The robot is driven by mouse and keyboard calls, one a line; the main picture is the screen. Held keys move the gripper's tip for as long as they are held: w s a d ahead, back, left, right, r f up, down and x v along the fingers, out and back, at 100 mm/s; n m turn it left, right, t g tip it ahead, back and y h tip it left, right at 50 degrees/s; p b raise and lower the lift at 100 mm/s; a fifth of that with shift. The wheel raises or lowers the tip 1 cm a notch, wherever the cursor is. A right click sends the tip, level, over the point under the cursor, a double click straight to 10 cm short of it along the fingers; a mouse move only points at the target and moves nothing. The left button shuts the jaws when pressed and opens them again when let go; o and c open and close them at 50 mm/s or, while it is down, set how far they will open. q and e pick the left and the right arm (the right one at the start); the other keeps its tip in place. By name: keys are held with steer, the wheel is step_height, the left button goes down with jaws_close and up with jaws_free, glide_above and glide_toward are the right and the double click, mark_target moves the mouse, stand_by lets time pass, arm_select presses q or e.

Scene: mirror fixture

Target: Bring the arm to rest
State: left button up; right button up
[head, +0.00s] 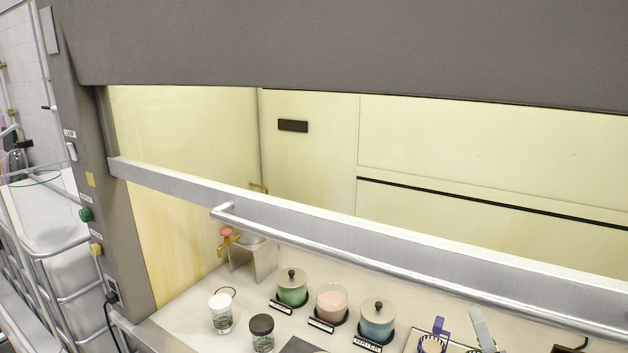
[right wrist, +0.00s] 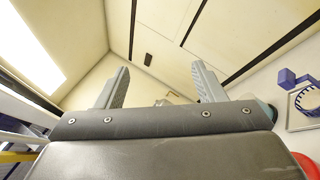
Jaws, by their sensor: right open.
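My right gripper (right wrist: 160,84) shows in the right wrist view with its two grey fingers wide apart and nothing between them. In the head view only a grey finger-like piece of the right gripper (head: 483,328) seems to show at the bottom right edge, close to a blue block (head: 440,326) and a striped ring (head: 432,345). The rest of the right arm is out of frame there. My left gripper is in neither view.
A fume hood's raised sash has a metal handle bar (head: 400,270) across the front. On the worktop stand a green jar (head: 292,290), a pink jar (head: 331,303), a blue jar (head: 377,322), a white-lidded jar (head: 220,318) and a black-lidded jar (head: 262,338).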

steer(key=s+d+f+m+g+h, duration=0.5)
steer(key=s+d+f+m+h, duration=0.15)
steer(key=m, duration=0.65)
steer(key=s+a+f+m+g+y, duration=0.25)
steer(key=s+f+m+g, duration=0.45)
steer(key=s, duration=0.5)
steer(key=s+a+f+m+g+y, duration=0.2)
steer(key=s+a+f+m+g, duration=0.3)
steer(key=s+f, duration=0.55)
step_height(320, 180, down, 29)
steer(key=s+d+g+b, duration=0.1)
steer(key=d+g+b, duration=0.1)
steer(key=b, duration=0.6)
steer(key=s+f+b, duration=0.3)
steer(key=s+f, duration=0.4)
steer(key=f, duration=0.4)
steer(key=s+a+f+g+b, duration=0.1)
steer(key=s+f+b, duration=0.2)
steer(key=s+f, duration=0.5)
step_height(320, 180, down, 4)
steer(key=shift+s+r+g+y, duration=0.1)
steer(key=shift+s+g+y, duration=0.1)
steer(key=shift+g+y, duration=0.1)
